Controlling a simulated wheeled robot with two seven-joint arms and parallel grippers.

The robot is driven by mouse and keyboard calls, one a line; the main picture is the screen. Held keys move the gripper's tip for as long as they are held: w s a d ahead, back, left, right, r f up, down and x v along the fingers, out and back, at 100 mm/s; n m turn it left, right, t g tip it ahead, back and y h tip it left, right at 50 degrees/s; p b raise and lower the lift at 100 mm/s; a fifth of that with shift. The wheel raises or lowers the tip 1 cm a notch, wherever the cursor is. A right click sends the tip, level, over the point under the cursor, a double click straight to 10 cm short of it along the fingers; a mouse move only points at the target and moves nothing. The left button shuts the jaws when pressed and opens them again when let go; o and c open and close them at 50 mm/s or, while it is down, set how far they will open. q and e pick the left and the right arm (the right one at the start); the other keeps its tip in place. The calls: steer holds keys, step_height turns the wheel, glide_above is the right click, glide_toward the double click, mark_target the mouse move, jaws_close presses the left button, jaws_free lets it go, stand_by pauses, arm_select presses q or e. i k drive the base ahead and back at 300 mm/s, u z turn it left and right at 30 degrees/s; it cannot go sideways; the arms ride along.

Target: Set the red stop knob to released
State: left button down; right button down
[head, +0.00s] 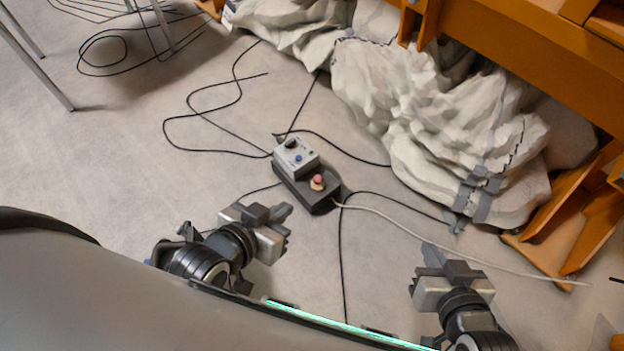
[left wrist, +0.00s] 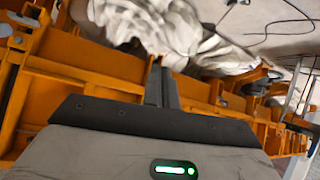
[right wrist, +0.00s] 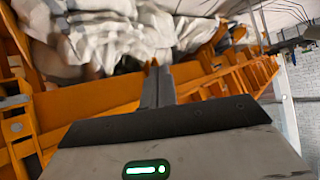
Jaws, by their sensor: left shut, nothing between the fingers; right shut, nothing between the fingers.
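The red stop knob (head: 318,180) sits on a yellowish base at the near end of a dark control box (head: 300,186) on the floor. Whether the knob is pressed or released is too small to tell. The box's grey top panel (head: 295,157) carries a black knob and a blue button. My left gripper (head: 286,222) is shut and empty, below and left of the red knob and apart from it. My right gripper (head: 432,254) is shut and empty, to the lower right of the box. The shut fingers also show in the left wrist view (left wrist: 160,82) and right wrist view (right wrist: 158,82).
Black cables (head: 215,112) loop over the floor around the box. A pale cable (head: 440,243) runs right from it. Crumpled grey-white fabric (head: 430,115) lies behind, beside an orange steel frame (head: 530,45). Metal legs (head: 35,62) stand at upper left. Floor left of the box is mostly clear.

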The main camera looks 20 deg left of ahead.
mark_target(317, 179)
steer(key=z, duration=0.15)
steer(key=i, duration=0.95)
steer(key=z, duration=0.1)
